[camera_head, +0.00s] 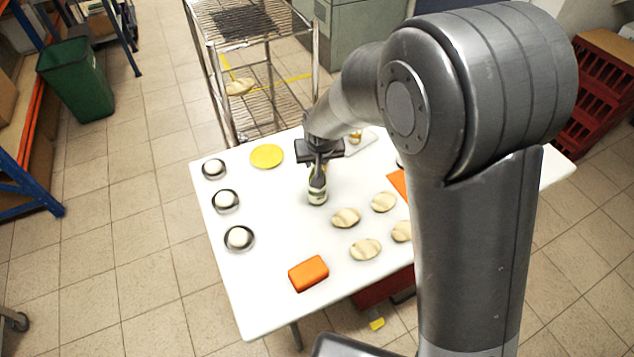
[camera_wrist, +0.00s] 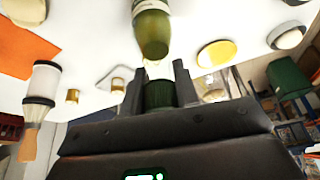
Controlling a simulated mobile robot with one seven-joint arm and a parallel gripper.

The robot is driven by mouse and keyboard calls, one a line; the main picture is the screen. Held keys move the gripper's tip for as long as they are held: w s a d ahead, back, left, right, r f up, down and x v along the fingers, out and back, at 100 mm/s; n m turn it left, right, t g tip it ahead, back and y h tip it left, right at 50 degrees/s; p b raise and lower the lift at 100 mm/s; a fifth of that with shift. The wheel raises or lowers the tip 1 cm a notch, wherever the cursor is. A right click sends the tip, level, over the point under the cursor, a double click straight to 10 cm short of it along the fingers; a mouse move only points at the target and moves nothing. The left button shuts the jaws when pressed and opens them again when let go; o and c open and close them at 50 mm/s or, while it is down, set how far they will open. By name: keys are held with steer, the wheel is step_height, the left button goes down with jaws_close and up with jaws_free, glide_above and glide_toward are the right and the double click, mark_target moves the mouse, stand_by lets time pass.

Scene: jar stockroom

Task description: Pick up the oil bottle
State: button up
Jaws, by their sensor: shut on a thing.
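The oil bottle (camera_head: 318,191), greenish with a pale label, is upright over the white table, right below my gripper (camera_head: 319,160). I cannot tell whether its base touches the table. In the wrist view the green bottle body (camera_wrist: 153,32) is at the top centre. My gripper (camera_wrist: 158,85) has its two fingers on either side of the bottle's dark green top, shut on it. The fingers and wrist partly hide the neck and top in the head view.
The white table (camera_head: 270,222) also holds a yellow disc (camera_head: 266,156), dark-rimmed round dishes (camera_head: 226,200) at the left, pale ovals (camera_head: 346,217) and an orange block (camera_head: 308,273). A wire rack (camera_head: 262,75) stands behind. The table around the orange block's left is clear.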

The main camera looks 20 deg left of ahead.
jaws_close()
steer(key=shift+r, duration=0.1)
stand_by(0.3)
